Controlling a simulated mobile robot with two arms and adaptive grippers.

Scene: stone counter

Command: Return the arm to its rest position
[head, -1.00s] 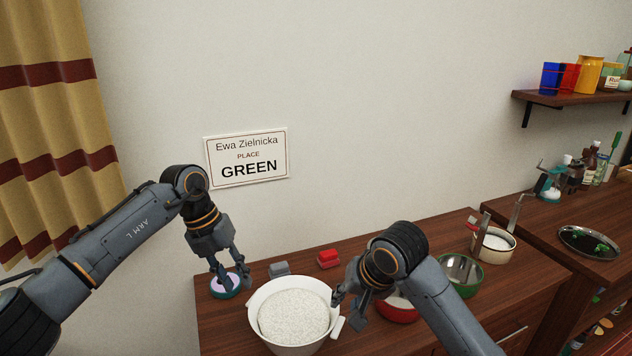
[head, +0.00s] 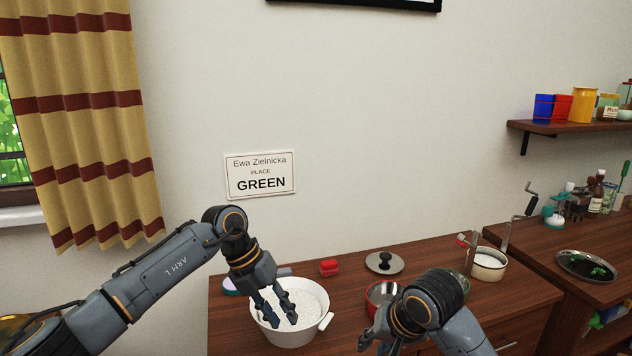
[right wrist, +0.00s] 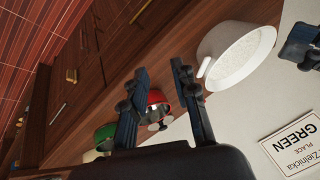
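My left gripper (head: 283,321) is over the white pot (head: 322,327) in the head view, fingers pointing down. Its fingers are apart with nothing visible between them; I cannot tell whether they touch the white contents. It also shows at the right edge of the right wrist view (right wrist: 302,48). My right gripper (head: 376,347) is low at the front of the counter, right of the pot. In the right wrist view its fingers (right wrist: 158,68) are spread and empty, with the pot (right wrist: 210,72) beyond them and apart. The task does not say which arm.
A red bowl (head: 381,287) and a partly hidden green bowl (head: 458,274) stand by the right arm. A knobbed lid (head: 396,265), red block (head: 329,268) and cream pot (head: 488,272) stand farther back. A purple-topped round item (head: 229,286) is left of the pot.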

